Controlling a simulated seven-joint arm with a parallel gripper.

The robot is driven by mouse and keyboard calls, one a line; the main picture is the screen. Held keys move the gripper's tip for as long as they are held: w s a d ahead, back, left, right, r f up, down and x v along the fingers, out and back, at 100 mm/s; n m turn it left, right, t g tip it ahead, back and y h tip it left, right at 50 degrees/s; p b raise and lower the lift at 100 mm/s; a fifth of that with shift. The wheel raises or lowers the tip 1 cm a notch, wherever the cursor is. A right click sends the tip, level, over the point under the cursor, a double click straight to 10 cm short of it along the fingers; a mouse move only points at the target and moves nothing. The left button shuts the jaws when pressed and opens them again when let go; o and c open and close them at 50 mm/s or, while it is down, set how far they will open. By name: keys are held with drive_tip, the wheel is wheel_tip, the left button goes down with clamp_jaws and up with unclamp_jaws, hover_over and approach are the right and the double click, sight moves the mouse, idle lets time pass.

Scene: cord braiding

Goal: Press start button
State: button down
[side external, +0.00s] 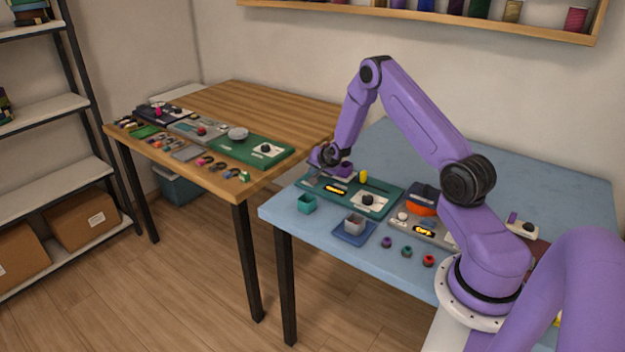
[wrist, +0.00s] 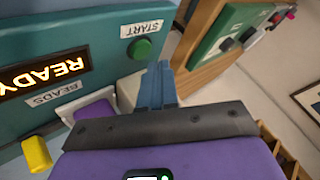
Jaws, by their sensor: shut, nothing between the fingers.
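The green round start button (wrist: 142,48) sits on a teal panel (wrist: 110,50) beside a white START label (wrist: 141,28) in the wrist view. My gripper (wrist: 161,68) has its blue-grey fingers together and empty. Their tips appear close to the button, just beside and below it in the picture; whether they touch it I cannot tell. A lit display (wrist: 45,72) on the same panel reads READY. In the side view my gripper (side external: 313,170) is low at the left end of the teal panel (side external: 372,187), and the button cannot be made out there.
A yellow piece (wrist: 37,153) stands near the BEADS label (wrist: 54,95). A wooden table (side external: 260,105) stands at the left across a gap.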

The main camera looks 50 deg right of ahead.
drive_tip(key=shift+f, duration=0.1)
drive_tip(key=shift+f, duration=0.35)
drive_tip(key=shift+f, duration=0.35)
idle(1.1)
drive_tip(key=shift+r, duration=0.8)
drive_tip(key=shift+r, duration=2.5)
